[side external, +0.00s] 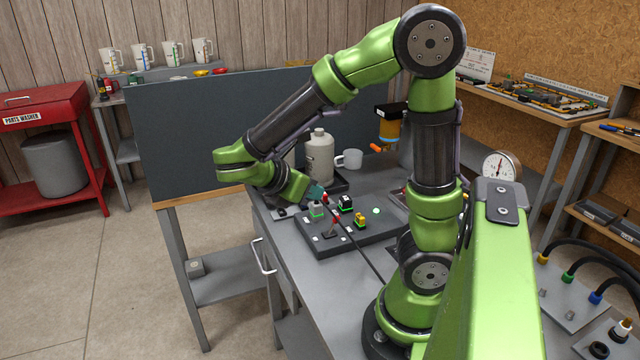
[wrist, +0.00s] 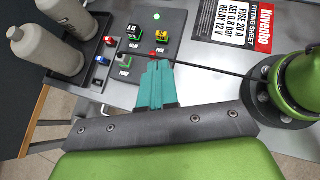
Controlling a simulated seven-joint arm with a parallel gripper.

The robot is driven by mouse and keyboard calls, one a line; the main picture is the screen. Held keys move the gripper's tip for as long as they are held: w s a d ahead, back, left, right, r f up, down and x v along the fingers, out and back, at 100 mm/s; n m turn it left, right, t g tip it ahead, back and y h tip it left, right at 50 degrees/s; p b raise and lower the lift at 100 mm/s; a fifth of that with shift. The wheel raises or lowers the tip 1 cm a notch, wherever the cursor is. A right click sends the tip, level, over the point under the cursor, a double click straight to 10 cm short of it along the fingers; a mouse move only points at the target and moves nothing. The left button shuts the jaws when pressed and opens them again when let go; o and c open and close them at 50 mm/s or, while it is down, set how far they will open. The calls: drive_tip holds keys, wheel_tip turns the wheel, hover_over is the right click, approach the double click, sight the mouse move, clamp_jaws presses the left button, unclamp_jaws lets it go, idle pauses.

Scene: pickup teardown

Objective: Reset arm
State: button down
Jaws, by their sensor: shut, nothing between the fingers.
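My green arm reaches over the grey workbench (side external: 375,172). My gripper (side external: 322,194) is near a dark panel (side external: 350,238) that carries small coloured parts and a lever. In the wrist view, the teal fingers of my gripper (wrist: 159,64) are together, with nothing visible between them. They point toward the near edge of the dark panel (wrist: 154,42). A red knob shows right by the fingertips in the side view; whether they touch it I cannot tell.
Two grey bottles (wrist: 40,45) stand in a black tray at the left of the wrist view. A printed fitting sheet (wrist: 232,27) lies on the bench. A thin dark rod or cable (wrist: 215,68) crosses the bench.

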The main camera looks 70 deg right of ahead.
drive_tip(key=a+f+m+t+y, duration=0.2)
drive_tip(key=a+m+t+y, duration=0.3)
drive_tip(key=a+m+y, duration=0.45)
drive_tip(key=a+r+m+t+y, duration=0.2)
drive_tip(key=a+r+m+t, duration=0.2)
drive_tip(key=r+m+t, duration=0.2)
drive_tip(key=shift+w+a+r+m, duration=0.15)
drive_tip(key=shift+a+r+m, duration=0.05)
drive_tip(key=shift+r+m, duration=0.65)
drive_tip(key=shift+f, duration=0.1)
